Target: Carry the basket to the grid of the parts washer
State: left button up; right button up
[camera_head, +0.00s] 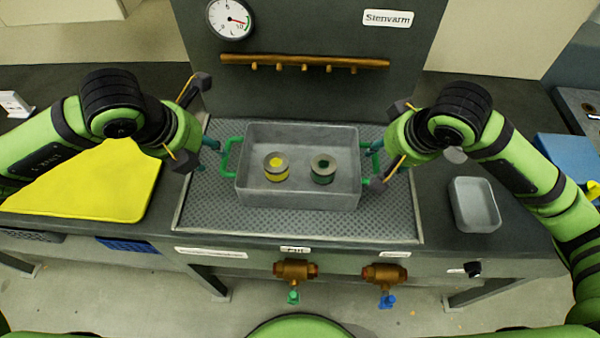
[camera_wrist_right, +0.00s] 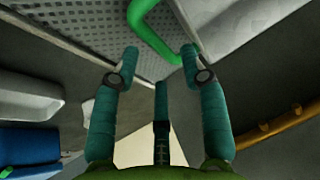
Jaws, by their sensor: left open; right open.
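The basket (camera_head: 300,198) is a grey rectangular tub with a green handle at each end. It sits level on the perforated metal grid (camera_head: 300,223). Inside it stand a part with a yellow top (camera_head: 276,167) and one with a dark green centre (camera_head: 323,169). My left gripper (camera_head: 212,156) is open at the left handle (camera_head: 228,157). My right gripper (camera_head: 373,163) is open at the right handle, which it partly hides. In the right wrist view, that green handle (camera_wrist_right: 150,35) shows just past and between the parted teal fingertips (camera_wrist_right: 159,58).
A yellow board (camera_head: 90,185) lies left of the grid. A small grey tray (camera_head: 475,222) and a blue box (camera_head: 567,155) are on the right. A dark panel with a gauge (camera_head: 230,18) and a copper pipe (camera_head: 305,61) stands behind. Valves (camera_head: 296,271) hang below the front edge.

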jog(key=v, duration=0.7)
jog(key=shift+r, duration=0.1)
